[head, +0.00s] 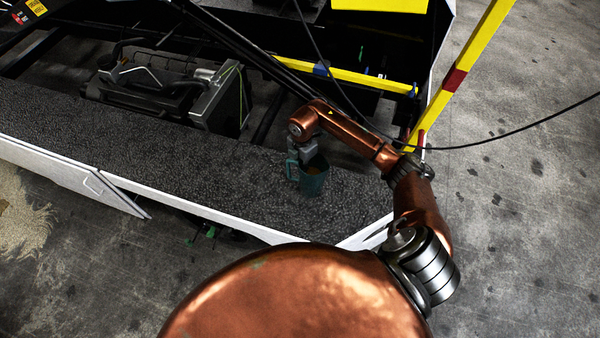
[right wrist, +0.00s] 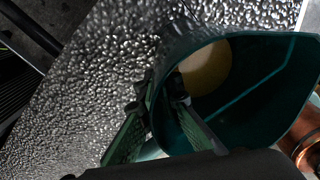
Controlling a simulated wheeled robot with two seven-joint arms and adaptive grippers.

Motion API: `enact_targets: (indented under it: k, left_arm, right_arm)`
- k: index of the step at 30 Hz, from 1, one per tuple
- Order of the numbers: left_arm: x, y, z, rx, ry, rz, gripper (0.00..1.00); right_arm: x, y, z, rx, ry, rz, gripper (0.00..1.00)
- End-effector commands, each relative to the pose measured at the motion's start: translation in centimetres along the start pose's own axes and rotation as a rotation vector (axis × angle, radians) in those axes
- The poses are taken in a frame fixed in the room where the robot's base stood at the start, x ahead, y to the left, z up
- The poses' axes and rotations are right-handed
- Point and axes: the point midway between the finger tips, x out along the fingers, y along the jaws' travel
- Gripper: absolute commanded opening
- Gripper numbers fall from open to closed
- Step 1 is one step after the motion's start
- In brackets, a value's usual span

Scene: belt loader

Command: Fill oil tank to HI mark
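A teal jug (head: 314,178) is over the dark textured deck near its front edge, its handle on the left. In the right wrist view the jug (right wrist: 265,90) shows its open mouth, with yellowish oil (right wrist: 205,68) inside. My right gripper (head: 303,155) is at the jug's handle side, below the copper arm. In the right wrist view its fingers (right wrist: 158,100) lie on both sides of the jug's near side and appear shut on it. I cannot tell whether the jug touches the deck. My left gripper is not in view. I cannot make out the oil tank or its HI mark.
Machinery (head: 170,90) sits in an open bay behind the deck (head: 100,145). A yellow rail (head: 345,75) and a slanted yellow post (head: 460,75) stand behind and right of my arm. Black cables cross above. An open white panel (head: 75,175) hangs at left.

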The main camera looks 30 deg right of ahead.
Motion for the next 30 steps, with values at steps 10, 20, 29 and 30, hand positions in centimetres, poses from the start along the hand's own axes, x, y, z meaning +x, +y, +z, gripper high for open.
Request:
enact_targets:
  k: [10, 20, 29, 30]
  left_arm:
    - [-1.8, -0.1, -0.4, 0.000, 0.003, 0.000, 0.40]
    - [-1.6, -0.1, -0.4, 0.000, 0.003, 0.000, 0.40]
    - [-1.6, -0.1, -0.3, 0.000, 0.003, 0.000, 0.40]
    - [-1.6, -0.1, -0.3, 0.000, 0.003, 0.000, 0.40]
  right_arm:
    - [3.0, 0.4, -0.8, 0.001, 0.002, 0.000, 0.00]
    - [3.6, 0.4, -0.8, -0.001, 0.000, 0.001, 0.00]
    - [3.7, 0.3, -0.7, -0.001, 0.000, -0.001, 0.22]
    - [3.7, 0.3, -0.7, -0.001, 0.000, -0.001, 0.22]
